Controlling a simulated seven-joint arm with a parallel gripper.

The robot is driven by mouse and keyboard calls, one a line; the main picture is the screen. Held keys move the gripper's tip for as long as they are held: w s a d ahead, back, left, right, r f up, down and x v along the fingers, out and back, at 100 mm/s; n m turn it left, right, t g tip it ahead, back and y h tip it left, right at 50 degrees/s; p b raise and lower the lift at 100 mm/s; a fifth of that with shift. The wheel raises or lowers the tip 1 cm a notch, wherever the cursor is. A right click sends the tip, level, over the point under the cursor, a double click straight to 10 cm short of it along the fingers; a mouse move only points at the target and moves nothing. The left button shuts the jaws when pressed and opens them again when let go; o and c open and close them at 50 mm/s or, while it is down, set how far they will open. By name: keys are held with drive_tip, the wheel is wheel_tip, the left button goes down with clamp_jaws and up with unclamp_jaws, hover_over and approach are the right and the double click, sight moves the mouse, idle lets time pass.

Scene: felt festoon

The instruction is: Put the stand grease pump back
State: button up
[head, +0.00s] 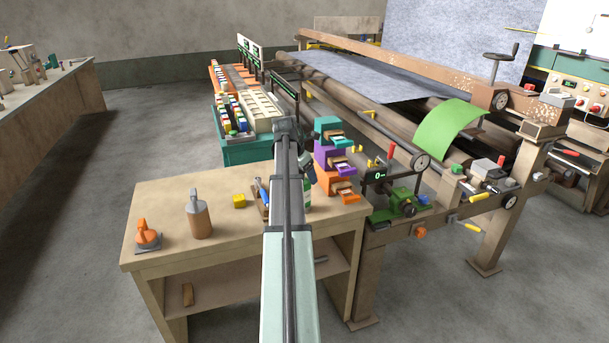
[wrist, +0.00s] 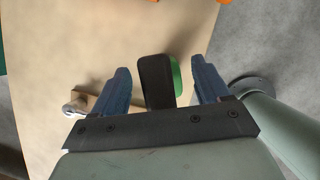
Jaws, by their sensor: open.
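A green bottle-like thing with a pale label (head: 307,193) stands on the wooden bench (head: 165,192), mostly behind my arm. My gripper (head: 307,165) is just above it. In the wrist view my open gripper (wrist: 160,68) has its two blue fingers on either side of a dark block-shaped top (wrist: 155,88), with a green part (wrist: 176,78) beside it. Gaps show on both sides, so the fingers look apart from it. A brown canister with a grey handle (head: 200,218) stands upright on the bench's left part. I cannot tell for certain which of these is the grease pump.
An orange-handled tool (head: 148,234) and a yellow block (head: 239,201) lie on the bench. A blue-handled tool (head: 262,190) lies close left of my arm. Stacked coloured bins (head: 330,157) stand at the bench's right back. A large roller machine (head: 390,120) stands beyond. The bench front is mostly clear.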

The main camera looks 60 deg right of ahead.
drive_tip(key=v, duration=1.2)
drive_tip(key=shift+f, duration=0.15)
